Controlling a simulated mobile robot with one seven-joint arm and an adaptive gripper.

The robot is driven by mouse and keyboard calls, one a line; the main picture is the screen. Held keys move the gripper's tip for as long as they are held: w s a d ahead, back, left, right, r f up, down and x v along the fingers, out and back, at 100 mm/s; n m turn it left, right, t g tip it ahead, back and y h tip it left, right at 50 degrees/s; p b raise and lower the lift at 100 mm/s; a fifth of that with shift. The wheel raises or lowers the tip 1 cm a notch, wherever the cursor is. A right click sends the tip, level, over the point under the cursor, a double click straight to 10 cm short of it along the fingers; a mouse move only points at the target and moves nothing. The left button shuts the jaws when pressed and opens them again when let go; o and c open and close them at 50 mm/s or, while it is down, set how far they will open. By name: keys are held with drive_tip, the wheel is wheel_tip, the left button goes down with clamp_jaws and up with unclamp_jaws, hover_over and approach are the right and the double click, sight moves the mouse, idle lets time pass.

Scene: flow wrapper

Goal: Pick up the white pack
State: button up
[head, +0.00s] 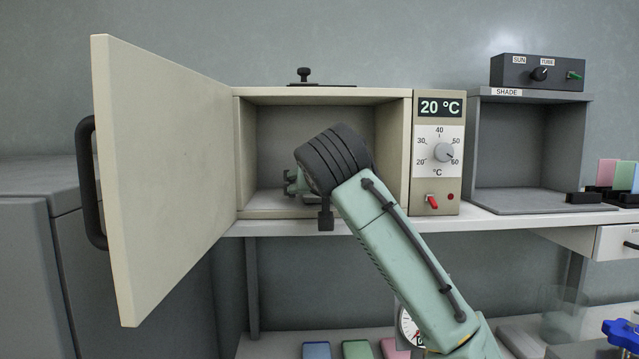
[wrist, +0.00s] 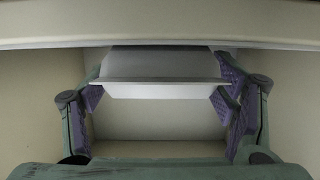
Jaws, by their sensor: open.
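The white pack (wrist: 158,65) shows in the wrist view, between the two purple-padded fingers of my gripper (wrist: 163,90). It is a pale shape with a thin flange crossing its middle. Its ends lie close to the pads; I cannot tell whether they touch. My gripper is open. In the head view my gripper (head: 296,183) reaches into the open beige cabinet (head: 240,150), partly hidden by my dark wrist. The pack is hidden in the head view.
The cabinet door (head: 165,170) stands wide open at left. The cabinet's side walls and top edge surround my wrist. A control panel (head: 437,150) reading 20 °C adjoins at right. Beyond it stands an empty grey shade box (head: 530,203). Coloured packs (head: 356,349) lie on the lower shelf.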

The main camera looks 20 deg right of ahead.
drive_tip(key=shift+c, duration=0.3)
drive_tip(key=c, duration=1.2)
